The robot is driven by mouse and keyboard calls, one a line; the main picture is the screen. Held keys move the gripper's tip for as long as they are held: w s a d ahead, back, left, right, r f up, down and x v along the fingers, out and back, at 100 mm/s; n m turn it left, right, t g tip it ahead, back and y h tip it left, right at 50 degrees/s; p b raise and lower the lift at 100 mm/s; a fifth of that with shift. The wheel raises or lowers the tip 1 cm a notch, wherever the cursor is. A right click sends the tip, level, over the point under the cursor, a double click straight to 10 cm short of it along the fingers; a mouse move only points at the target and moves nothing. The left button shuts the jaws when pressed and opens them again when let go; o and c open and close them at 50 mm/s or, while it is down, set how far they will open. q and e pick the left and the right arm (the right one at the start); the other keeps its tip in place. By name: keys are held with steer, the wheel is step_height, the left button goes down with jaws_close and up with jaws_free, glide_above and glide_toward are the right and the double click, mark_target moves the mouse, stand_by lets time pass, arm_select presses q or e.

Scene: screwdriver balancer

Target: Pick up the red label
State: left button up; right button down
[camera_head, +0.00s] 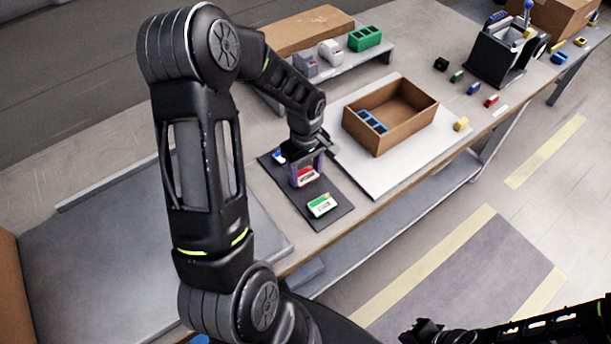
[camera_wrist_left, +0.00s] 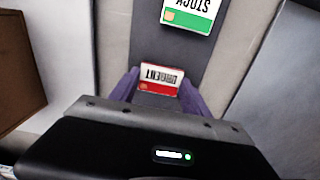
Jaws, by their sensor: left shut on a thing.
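The red label (camera_head: 307,178) is a small white card with a red band, over the dark mat in the head view. It also shows in the left wrist view (camera_wrist_left: 159,77) between purple fingers. My left gripper (camera_head: 306,170) points down and is shut on the red label. I cannot tell whether the label still touches the mat. A green label (camera_head: 321,205) lies on the mat nearer the front edge, and it shows at the top of the left wrist view (camera_wrist_left: 190,14).
The dark mat (camera_head: 337,219) lies beside a white board (camera_head: 388,187). On the board stands a brown box (camera_head: 405,130) with a blue part (camera_head: 373,122) inside. A raised shelf (camera_head: 345,67) stands behind, and several small coloured blocks lie to the right.

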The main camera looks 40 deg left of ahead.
mark_target(306, 175)
arm_select(q)
steer(key=shift+r, duration=0.1)
step_height(306, 175, up, 10)
steer(key=b, duration=0.1)
stand_by(0.5)
stand_by(0.5)
